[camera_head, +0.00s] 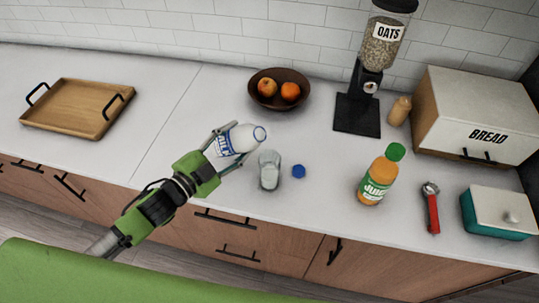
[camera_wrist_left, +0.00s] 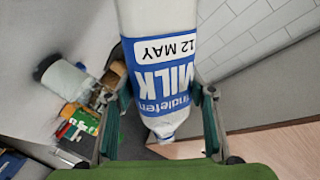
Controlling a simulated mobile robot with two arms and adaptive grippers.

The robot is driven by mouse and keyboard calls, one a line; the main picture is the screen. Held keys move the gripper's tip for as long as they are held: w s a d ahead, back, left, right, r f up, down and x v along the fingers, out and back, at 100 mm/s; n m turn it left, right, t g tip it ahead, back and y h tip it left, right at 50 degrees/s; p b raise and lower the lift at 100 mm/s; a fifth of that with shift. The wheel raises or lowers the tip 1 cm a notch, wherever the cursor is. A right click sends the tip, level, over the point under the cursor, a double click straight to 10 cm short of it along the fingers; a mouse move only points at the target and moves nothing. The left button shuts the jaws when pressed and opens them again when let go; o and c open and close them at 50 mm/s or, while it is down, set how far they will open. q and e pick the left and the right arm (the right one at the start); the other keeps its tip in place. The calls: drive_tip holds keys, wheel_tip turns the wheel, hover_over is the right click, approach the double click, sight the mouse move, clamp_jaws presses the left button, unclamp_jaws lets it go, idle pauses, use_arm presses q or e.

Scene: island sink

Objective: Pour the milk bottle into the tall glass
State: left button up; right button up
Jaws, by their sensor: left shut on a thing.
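The white milk bottle (camera_head: 240,140) with a blue label is in my left gripper (camera_head: 234,146), above the counter. It is strongly tilted, with its blue-ringed mouth toward the right in the head view. The bottle (camera_wrist_left: 158,45) fills the middle of the left wrist view between the two fingers (camera_wrist_left: 162,100). The tall clear glass (camera_head: 269,171) stands on the counter, just below and right of the bottle in the head view. No stream of milk is visible. My right gripper is not in view.
A blue cap (camera_head: 299,171) lies right of the glass. An orange juice bottle (camera_head: 378,177), a red-handled tool (camera_head: 432,210) and a teal box (camera_head: 497,213) are farther right. A fruit bowl (camera_head: 265,98) and oats dispenser (camera_head: 357,117) stand behind. A wooden tray (camera_head: 75,105) is left.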

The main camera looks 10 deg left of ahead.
use_arm(q)
drive_tip(key=shift+d+r+n+p, duration=0.1)
drive_tip(key=shift+r+n+p, duration=0.25)
drive_tip(key=shift+r, duration=0.2)
drive_tip(key=shift+s+d+r+n+p, duration=0.1)
drive_tip(key=shift+d+r+n+p, duration=0.15)
drive_tip(key=shift+r+n+p, duration=0.5)
drive_tip(key=shift+a+f+n+h+b, duration=0.1)
drive_tip(key=shift+f+n+h+b, duration=0.25)
drive_tip(key=shift+f, duration=0.5)
drive_tip(key=shift+r+n+p, duration=0.3)
drive_tip(key=shift+n+p, duration=0.1)
drive_tip(key=shift+n, duration=0.35)
drive_tip(key=shift+f+n+t, duration=0.2)
drive_tip(key=shift+n+t, duration=0.1)
drive_tip(key=shift+n, duration=0.9)
drive_tip(key=shift+r+n+p, duration=0.35)
drive_tip(key=shift+n+p, duration=0.1)
drive_tip(key=shift+n, duration=0.05)
drive_tip(key=shift+r+n+h, duration=0.25)
drive_tip(key=shift+n, duration=0.35)
